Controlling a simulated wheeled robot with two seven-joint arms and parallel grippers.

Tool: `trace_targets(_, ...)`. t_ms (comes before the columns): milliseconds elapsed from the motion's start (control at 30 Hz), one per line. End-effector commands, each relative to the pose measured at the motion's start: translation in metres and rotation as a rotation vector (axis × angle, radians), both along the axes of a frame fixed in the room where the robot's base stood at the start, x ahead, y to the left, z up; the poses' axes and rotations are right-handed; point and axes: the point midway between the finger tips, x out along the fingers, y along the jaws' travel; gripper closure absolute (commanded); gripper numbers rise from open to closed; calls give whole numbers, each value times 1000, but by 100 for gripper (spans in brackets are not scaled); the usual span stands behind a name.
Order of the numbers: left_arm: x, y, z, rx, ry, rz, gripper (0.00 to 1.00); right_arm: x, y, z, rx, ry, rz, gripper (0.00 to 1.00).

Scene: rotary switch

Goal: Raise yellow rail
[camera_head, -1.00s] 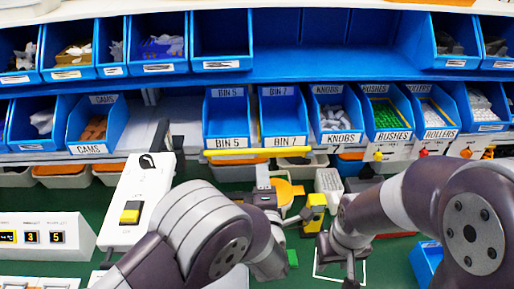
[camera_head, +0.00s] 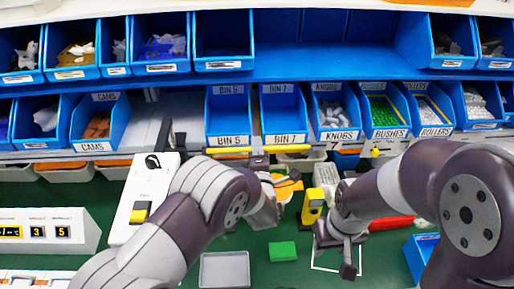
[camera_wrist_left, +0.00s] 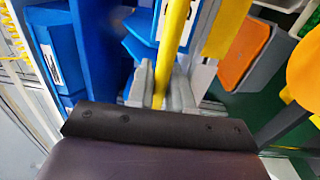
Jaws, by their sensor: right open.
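The yellow rail (camera_head: 228,151) runs level just below the fronts of BIN 5 and BIN 7 in the head view. My left gripper (camera_head: 258,160) is at the rail's middle and covers a short part of it. In the left wrist view the rail (camera_wrist_left: 174,35) runs between the two grey fingers (camera_wrist_left: 161,90), which lie close on both sides of it; the gripper looks shut on it. My right gripper (camera_head: 338,256) is open and empty, low over the green table at the white outlined square.
BIN 5 (camera_head: 229,115) and BIN 7 (camera_head: 284,113) stand right above the rail. A yellow device (camera_head: 312,207), a green block (camera_head: 283,251) and a grey tray (camera_head: 225,269) are on the table. A white switch box (camera_head: 143,200) stands left of my left arm.

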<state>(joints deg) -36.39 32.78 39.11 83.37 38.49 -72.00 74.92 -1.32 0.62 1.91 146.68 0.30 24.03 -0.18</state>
Motion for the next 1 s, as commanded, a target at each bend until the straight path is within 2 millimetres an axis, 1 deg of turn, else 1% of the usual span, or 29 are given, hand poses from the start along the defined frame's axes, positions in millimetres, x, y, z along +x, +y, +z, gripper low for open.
trace_targets(67,0,-1,0,0,2,-3,100,0,0,0,0,0,0,55)
trace_targets(167,3,-1,5,-1,54,-1,100,0,0,4,0,0,0,55)
trace_targets(300,5,-1,4,0,123,-3,100,0,0,5,0,0,0,55)
trace_targets(533,6,-1,3,0,125,-4,100,0,0,4,0,0,0,55)
trace_targets(567,6,-1,3,0,125,-4,70,0,0,4,0,0,0,55)
trace_targets(600,6,-1,3,0,124,-4,62,0,0,4,0,0,0,55)
trace_targets(867,5,-1,3,0,124,-3,62,0,0,4,0,0,0,55)
trace_targets(967,0,-2,2,0,124,-4,62,0,0,1,0,0,0,55)
trace_targets(1000,-4,-2,2,0,123,-5,62,0,0,-2,0,0,0,55)
